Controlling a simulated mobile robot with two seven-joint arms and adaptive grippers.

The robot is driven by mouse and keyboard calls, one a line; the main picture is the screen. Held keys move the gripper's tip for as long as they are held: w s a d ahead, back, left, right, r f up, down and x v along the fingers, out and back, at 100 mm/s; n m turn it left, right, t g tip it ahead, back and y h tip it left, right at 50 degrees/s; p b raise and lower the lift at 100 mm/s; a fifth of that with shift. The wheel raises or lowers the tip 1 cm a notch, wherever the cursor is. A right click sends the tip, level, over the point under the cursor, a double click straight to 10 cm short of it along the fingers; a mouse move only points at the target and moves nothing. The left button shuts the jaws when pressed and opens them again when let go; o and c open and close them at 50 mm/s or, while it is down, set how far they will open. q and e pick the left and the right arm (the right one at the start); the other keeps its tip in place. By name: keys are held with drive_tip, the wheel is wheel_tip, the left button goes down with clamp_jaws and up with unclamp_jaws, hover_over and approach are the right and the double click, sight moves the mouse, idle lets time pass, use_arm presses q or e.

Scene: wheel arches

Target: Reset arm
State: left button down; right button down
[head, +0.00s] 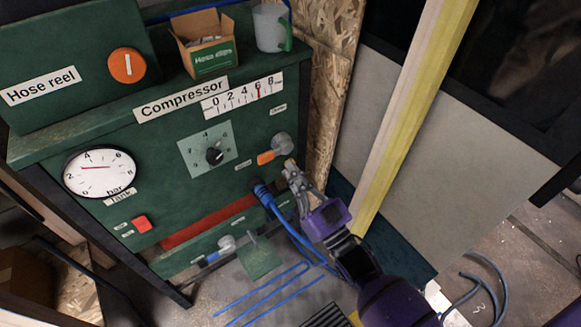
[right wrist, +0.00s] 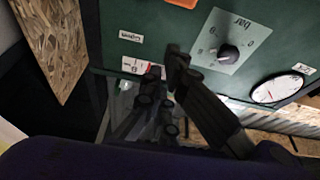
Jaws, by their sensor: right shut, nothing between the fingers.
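My right gripper (head: 290,168) is in front of the right side of the green compressor panel (head: 150,140), just below the orange-handled valve (head: 275,151). Its fingers look closed and hold nothing. In the right wrist view the gripper (right wrist: 168,72) shows dark against the panel, near the black pressure knob (right wrist: 229,53). That knob also shows in the head view (head: 214,156), left of the gripper. The blue hose coupling (head: 263,194) is just below and left of the fingers. Whether the fingers touch the panel is hard to tell. My left gripper is out of view.
A hose clips box (head: 208,48) and a jug (head: 270,27) stand on top. The panel bears a round gauge (head: 99,171), a red button (head: 142,223) and a blue-handled valve (head: 220,249). A yellowish post (head: 415,110) rises right of the gripper. Blue hose hangs below.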

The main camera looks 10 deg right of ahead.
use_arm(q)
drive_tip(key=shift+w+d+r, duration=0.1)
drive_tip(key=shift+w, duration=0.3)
